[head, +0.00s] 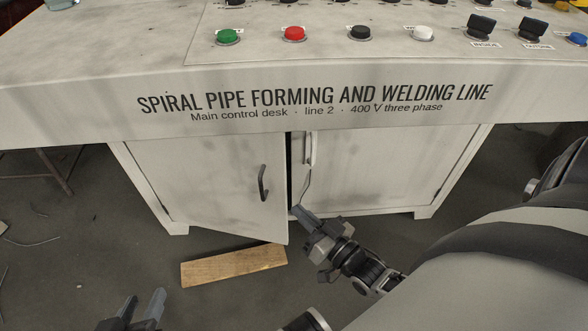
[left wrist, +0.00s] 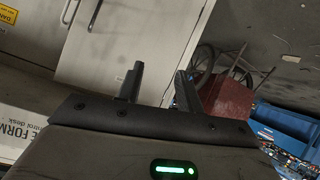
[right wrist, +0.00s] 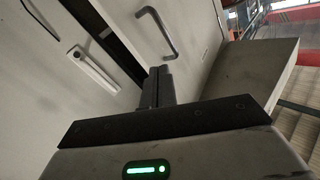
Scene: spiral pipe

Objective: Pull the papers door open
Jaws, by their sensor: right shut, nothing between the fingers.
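The cabinet under the desk has two pale doors; I see no label telling which is the papers door. The left door (head: 215,185), with a dark bar handle (head: 262,183), stands slightly ajar, its free edge out in front. The right door (head: 375,170) has a white handle (head: 310,150) and looks shut. A dark gap runs between them. My right gripper (head: 303,214) is shut and empty, low at the gap by the left door's free edge; contact is unclear. In the right wrist view its fingers (right wrist: 157,88) point toward the gap, below the dark handle (right wrist: 158,33). My left gripper (head: 143,310) is open and empty, low at left.
The desk top (head: 100,50) with buttons and switches overhangs the cabinet. A wooden board (head: 233,266) lies on the floor just before the left door. The floor left of the cabinet is mostly clear. A reddish cart (left wrist: 225,97) shows in the left wrist view.

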